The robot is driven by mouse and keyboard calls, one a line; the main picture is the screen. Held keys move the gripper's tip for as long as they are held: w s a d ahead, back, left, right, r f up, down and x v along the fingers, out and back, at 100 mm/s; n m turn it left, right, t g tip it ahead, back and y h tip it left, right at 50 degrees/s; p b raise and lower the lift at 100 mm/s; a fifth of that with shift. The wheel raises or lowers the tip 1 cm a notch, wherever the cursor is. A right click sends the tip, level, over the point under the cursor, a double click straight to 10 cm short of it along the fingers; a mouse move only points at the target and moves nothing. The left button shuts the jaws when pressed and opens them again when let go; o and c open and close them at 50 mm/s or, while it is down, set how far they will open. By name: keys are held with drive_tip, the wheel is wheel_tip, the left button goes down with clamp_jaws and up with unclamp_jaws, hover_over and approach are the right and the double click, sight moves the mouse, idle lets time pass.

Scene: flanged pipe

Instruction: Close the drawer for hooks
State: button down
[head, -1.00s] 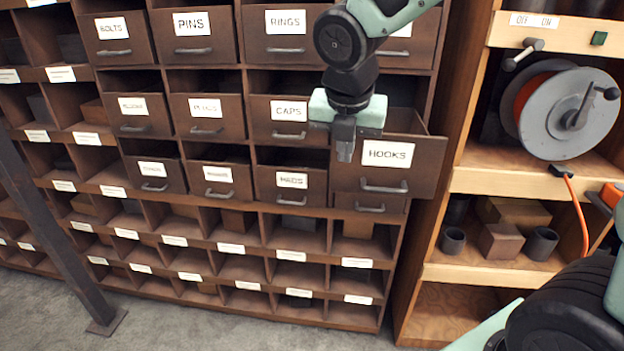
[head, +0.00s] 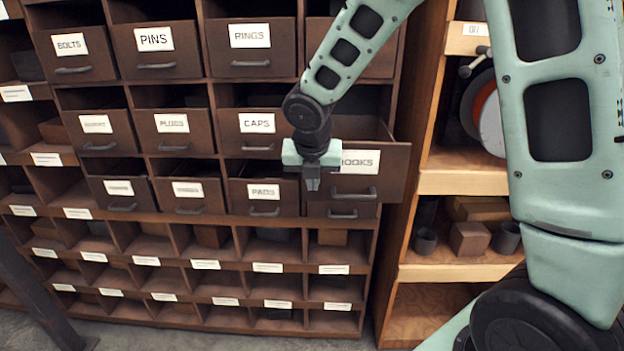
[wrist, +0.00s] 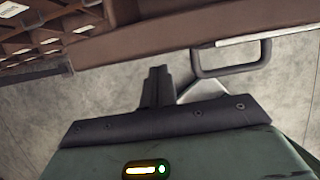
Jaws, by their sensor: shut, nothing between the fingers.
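The brown hooks drawer (head: 392,172) sticks out of the cabinet at its right side. Its white HOOKS label is partly covered by my gripper, and its dark handle (head: 353,194) hangs below the label. My gripper (head: 312,184) is shut and empty, in front of the left part of the drawer. In the wrist view the closed fingers (wrist: 157,85) point toward the brown drawer front (wrist: 150,40), left of the handle (wrist: 232,68). I cannot tell whether the fingertips touch the front.
Other labelled drawers, such as the caps drawer (head: 230,130), sit left of and above the hooks drawer. Another handle (head: 342,214) lies just below it. A wooden shelf (head: 455,183) with blocks, cups and a reel stands to the right. Grey floor lies below.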

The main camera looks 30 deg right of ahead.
drive_tip(key=shift+w+d, duration=0.2)
drive_tip(key=shift+w, duration=0.1)
